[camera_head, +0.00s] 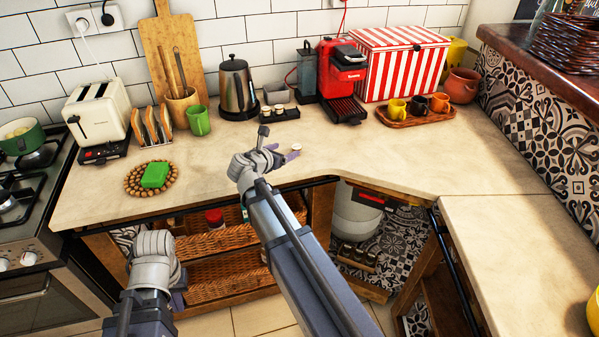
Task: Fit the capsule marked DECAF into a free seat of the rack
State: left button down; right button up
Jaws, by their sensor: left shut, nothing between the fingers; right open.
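A small pale capsule (296,147) sits on the beige counter near its front edge. Its marking is too small to read, so I cannot tell whether it says DECAF. My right gripper (280,147) is open just left of the capsule, with one finger close to it. A small dark rack (280,115) stands further back, right of the kettle, with small light things on it. I cannot tell which of its seats are free. My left gripper (180,285) is low at the left, in front of the shelving, shut and empty.
A steel kettle (238,88), a red coffee machine (343,80) and a striped box (402,62) stand along the back. A tray with cups (416,116) is at the right. A green mug (199,121) and toaster (98,113) are left.

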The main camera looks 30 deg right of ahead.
aim_at(296, 147)
jog(key=shift+s+d+n, duration=0.2)
jog(key=shift+n, duration=0.1)
jog(key=shift+b+x, duration=1.6)
jog(key=shift+x, duration=2.4)
pick_arm(q)
jog(key=f, duration=0.3)
jog(key=shift+s+a+f, duration=0.1)
jog(key=shift+s+f, duration=0.2)
pick_arm(e)
jog(key=shift+s, duration=0.2)
grip_shut()
